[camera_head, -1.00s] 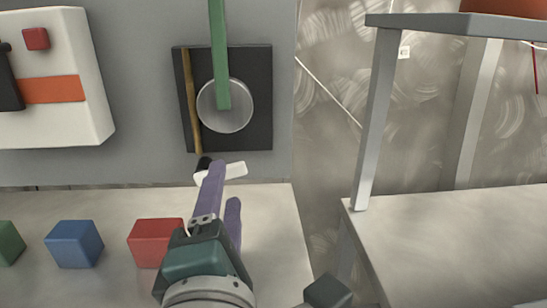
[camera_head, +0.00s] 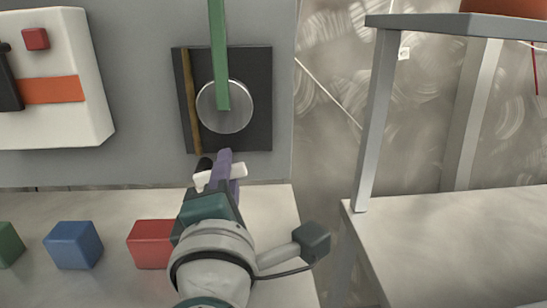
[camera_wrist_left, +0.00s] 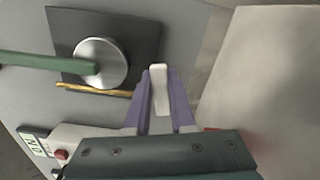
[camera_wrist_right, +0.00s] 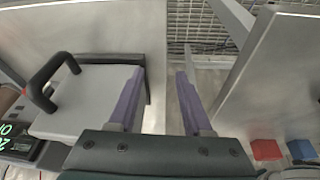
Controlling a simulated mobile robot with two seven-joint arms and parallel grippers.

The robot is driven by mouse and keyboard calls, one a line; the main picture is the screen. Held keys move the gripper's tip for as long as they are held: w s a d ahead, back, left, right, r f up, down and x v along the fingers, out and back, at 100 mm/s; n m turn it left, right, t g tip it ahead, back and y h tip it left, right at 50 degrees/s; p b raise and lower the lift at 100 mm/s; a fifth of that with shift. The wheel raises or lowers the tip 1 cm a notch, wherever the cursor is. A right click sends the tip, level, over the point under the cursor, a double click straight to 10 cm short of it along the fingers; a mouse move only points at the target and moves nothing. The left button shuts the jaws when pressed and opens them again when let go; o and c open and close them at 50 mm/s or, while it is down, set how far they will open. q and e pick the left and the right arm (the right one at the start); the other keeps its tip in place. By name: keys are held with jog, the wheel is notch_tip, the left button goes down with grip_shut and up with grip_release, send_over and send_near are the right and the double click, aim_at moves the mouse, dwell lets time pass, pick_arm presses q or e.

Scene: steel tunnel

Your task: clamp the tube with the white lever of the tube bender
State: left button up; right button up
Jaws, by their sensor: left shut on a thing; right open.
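The tube bender is a dark square plate (camera_head: 255,130) on the grey wall panel, with a round silver disc (camera_head: 235,122) and a long green handle (camera_head: 219,60) pointing up. The brass-coloured tube (camera_head: 190,100) runs along the plate's left side, beside the disc; it also shows in the left wrist view (camera_wrist_left: 95,89). The white lever (camera_head: 238,171) is below the plate. My left gripper (camera_head: 223,165) is shut on the lever, which stands between its purple fingers in the left wrist view (camera_wrist_left: 159,90). My right gripper (camera_wrist_right: 160,78) is open and empty, away from the bender.
Red (camera_head: 150,243), blue (camera_head: 73,244) and green (camera_head: 9,244) blocks stand on the ledge below. A white box with an orange stripe (camera_head: 52,90) is at left. A grey metal table (camera_head: 460,235) is at right. A grey box with a black handle (camera_wrist_right: 90,95) shows in the right wrist view.

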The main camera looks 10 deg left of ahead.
pick_arm(q)
grip_shut()
jog(key=shift+f+m+p, duration=0.1)
jog(key=shift+m+p, duration=0.2)
jog(key=shift+m, duration=0.2)
jog(key=shift+f+m, duration=0.4)
jog(key=shift+m, duration=0.6)
jog(key=o, duration=0.6)
grip_release()
jog(key=shift+o, duration=0.2)
jog(key=shift+d, duration=0.1)
